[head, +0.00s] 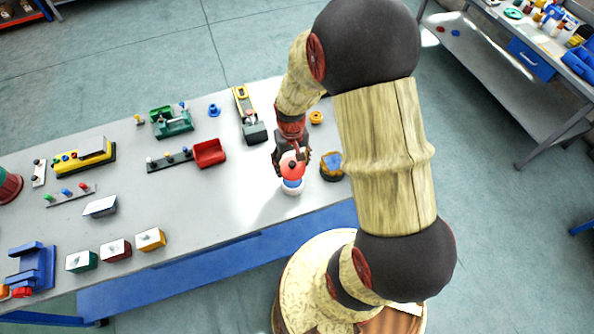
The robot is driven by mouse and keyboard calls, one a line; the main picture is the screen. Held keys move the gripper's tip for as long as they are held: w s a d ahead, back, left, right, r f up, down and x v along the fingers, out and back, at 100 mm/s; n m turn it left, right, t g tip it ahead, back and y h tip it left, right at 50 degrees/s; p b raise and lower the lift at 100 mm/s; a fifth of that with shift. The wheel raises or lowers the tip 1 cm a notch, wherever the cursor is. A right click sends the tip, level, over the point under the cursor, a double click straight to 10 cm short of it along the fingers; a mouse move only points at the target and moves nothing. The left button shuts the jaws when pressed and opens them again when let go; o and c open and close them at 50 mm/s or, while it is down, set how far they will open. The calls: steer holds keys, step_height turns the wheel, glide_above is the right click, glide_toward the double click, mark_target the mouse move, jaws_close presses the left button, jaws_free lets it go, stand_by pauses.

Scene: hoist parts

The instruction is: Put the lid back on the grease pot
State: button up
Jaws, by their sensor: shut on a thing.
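My gripper (292,165) points down over the right part of the grey table. It is shut on a round red lid (292,170). Directly beneath the lid is a small white pot (292,189) with blue at its top, standing on the table near the front edge. The lid overlaps the pot's top in this view, so I cannot tell whether they touch. My fingers hide part of the lid.
An orange ring (316,117) and a yellow-and-grey device (249,118) lie behind. A red bin (209,153) is left. The table (235,200) left of the pot is clear.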

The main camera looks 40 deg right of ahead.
steer(key=shift+f+b, duration=2.2)
steer(key=shift+f, duration=0.95)
steer(key=shift+f, duration=0.1)
stand_by(0.3)
steer(key=o, duration=1.2)
steer(key=shift+c, duration=0.2)
steer(key=shift+o, duration=0.9)
steer(key=shift+o, duration=1.1)
